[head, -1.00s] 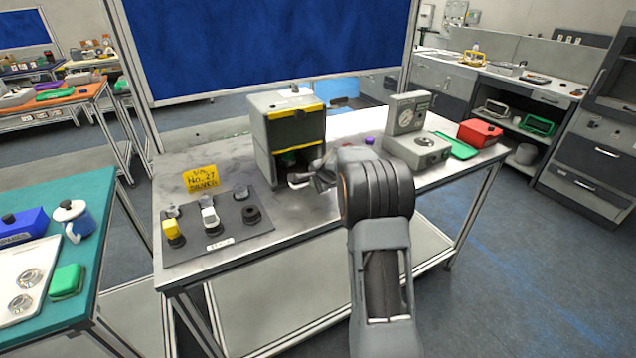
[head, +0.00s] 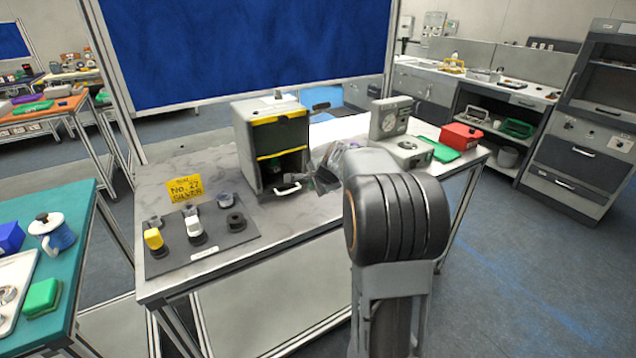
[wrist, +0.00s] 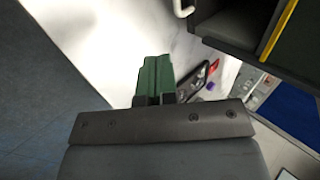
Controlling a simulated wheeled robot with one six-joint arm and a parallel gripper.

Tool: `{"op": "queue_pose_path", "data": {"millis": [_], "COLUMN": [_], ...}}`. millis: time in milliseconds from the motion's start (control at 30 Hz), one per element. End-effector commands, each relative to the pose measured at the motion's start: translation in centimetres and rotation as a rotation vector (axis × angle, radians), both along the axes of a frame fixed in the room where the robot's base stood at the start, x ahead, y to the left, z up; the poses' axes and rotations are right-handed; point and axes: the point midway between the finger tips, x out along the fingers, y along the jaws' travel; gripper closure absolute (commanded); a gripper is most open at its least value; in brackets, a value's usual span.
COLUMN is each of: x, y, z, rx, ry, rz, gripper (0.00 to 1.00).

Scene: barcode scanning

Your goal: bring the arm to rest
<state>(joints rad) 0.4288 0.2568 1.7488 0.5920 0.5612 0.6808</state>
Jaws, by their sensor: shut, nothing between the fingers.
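My arm reaches in from the bottom right of the head view, its large dark joint in front of the table. My gripper (head: 320,182) is beside the right front of a grey box with yellow trim (head: 270,140), partly hidden by my own wrist and hard to make out. In the wrist view my gripper's green fingers (wrist: 154,72) are together, with nothing seen between them. A white handle (head: 288,188) sits low at the box front, close to the gripper. The box's lower compartment is open and dark inside.
The grey table (head: 215,262) carries a dark mat (head: 215,238) with several small items, a yellow sign (head: 185,189), a grey dial device (head: 391,118), a green tray (head: 443,150) and a red box (head: 461,136). A teal table (head: 75,222) stands left. Floor is clear at right.

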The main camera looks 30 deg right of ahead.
Motion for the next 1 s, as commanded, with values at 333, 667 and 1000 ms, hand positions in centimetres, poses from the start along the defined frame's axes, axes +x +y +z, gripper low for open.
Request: {"op": "queue_pose_path", "data": {"millis": [333, 667, 1000], "x": [-1.7, -5.9, -21.6], "y": [0.0, 1.8, 12.9], "z": [2.0, -1.9, -1.6], "rx": [0.001, -0.169, -0.566], "ry": [0.002, 0.162, 0.384], "rz": [0.001, 0.306, 1.115], "gripper": [1.00, 1.00, 1.00]}}
